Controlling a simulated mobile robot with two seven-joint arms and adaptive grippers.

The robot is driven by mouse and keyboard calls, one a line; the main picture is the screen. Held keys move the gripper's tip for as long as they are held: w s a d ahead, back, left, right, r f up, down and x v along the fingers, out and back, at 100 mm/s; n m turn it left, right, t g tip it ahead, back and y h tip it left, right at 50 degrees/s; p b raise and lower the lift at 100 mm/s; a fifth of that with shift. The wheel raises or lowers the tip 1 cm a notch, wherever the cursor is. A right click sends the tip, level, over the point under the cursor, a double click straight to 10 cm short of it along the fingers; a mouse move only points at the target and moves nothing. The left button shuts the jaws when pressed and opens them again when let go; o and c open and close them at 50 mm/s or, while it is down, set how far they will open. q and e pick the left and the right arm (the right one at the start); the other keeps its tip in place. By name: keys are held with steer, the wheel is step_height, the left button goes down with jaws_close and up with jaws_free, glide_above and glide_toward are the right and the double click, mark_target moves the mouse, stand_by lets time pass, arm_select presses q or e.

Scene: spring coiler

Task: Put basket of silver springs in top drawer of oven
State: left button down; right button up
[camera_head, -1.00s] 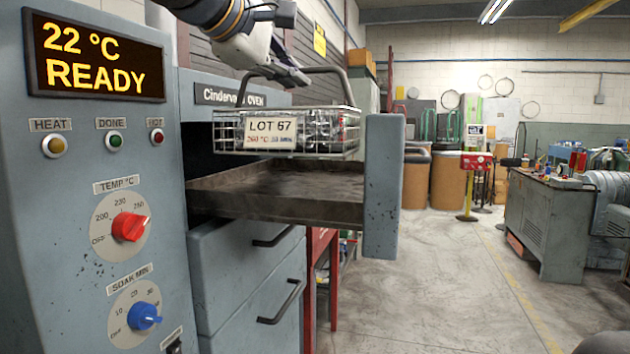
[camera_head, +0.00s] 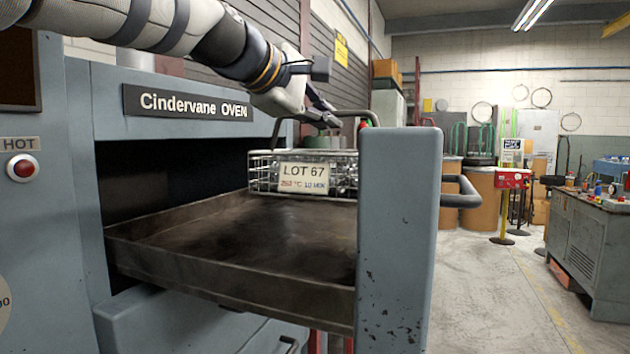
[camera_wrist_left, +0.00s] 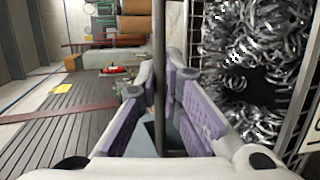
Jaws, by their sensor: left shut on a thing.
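The wire basket (camera_head: 262,174) carries a LOT 67 label (camera_head: 304,178) and has an arched metal handle. Silver springs (camera_wrist_left: 262,50) fill it in the left wrist view. My left gripper (camera_head: 330,118) is shut on the handle (camera_wrist_left: 159,75), with its purple pads on either side of the bar. In the head view the basket is upright at the far side of the pulled-out top drawer (camera_head: 230,240) of the oven (camera_head: 80,150). I cannot tell whether it touches the drawer. The drawer's tray is otherwise empty. My right gripper is not in view.
The drawer's tall front panel (camera_head: 398,230) and its handle (camera_head: 462,190) stand at the right of the tray. A lower drawer (camera_head: 190,325) lies below.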

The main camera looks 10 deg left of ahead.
mark_target(323, 154)
arm_select(q)
step_height(323, 154, down, 6)
steer(key=shift+s, duration=0.1)
stand_by(0.4)
steer(key=c, duration=1.7)
jaws_free()
steer(key=shift+f, duration=0.25)
